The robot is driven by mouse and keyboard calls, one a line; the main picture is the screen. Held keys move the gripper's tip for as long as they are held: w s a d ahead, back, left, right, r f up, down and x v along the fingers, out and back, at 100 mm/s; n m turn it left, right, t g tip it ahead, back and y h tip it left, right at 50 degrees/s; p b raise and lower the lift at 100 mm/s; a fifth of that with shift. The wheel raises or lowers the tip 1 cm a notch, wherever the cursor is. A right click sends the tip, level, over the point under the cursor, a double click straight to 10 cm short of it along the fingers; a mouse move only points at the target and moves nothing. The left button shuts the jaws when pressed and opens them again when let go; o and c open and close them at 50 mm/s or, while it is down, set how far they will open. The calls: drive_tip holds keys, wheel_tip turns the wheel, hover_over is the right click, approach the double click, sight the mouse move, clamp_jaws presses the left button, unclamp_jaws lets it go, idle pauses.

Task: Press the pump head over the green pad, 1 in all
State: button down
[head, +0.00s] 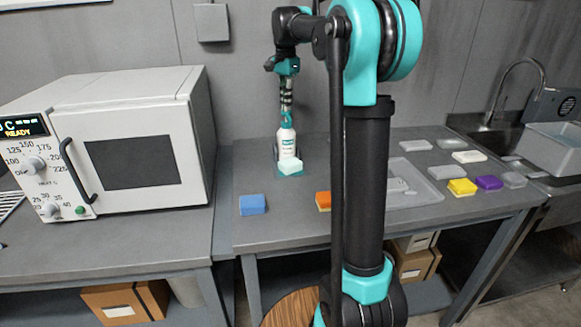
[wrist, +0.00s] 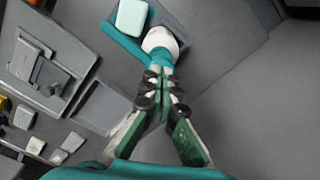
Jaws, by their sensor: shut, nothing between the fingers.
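A white pump bottle (head: 287,143) with a teal pump head (head: 287,116) stands upright at the back of the bench. In the wrist view, the white bottle (wrist: 158,38) and its teal pump head (wrist: 159,58) show just beyond my fingertips. A pale mint sponge (head: 290,165) lies in front of the bottle, over the green pad (head: 281,174); the sponge (wrist: 132,17) and the pad (wrist: 122,43) also show in the wrist view. My gripper (head: 287,108) points down directly above the pump head, shut and empty. I cannot tell whether its fingertips (wrist: 162,73) touch the head.
A blue sponge (head: 252,204) and an orange sponge (head: 323,201) lie nearer the front edge. A grey tray (head: 425,190), a yellow sponge (head: 462,187) and a purple one (head: 489,182) lie right. An oven (head: 125,140) stands left, a sink (head: 500,140) right.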

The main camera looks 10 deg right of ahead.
drive_tip(key=shift+r, duration=1.5)
wheel_tip(320, 180, up, 6)
idle(0.5)
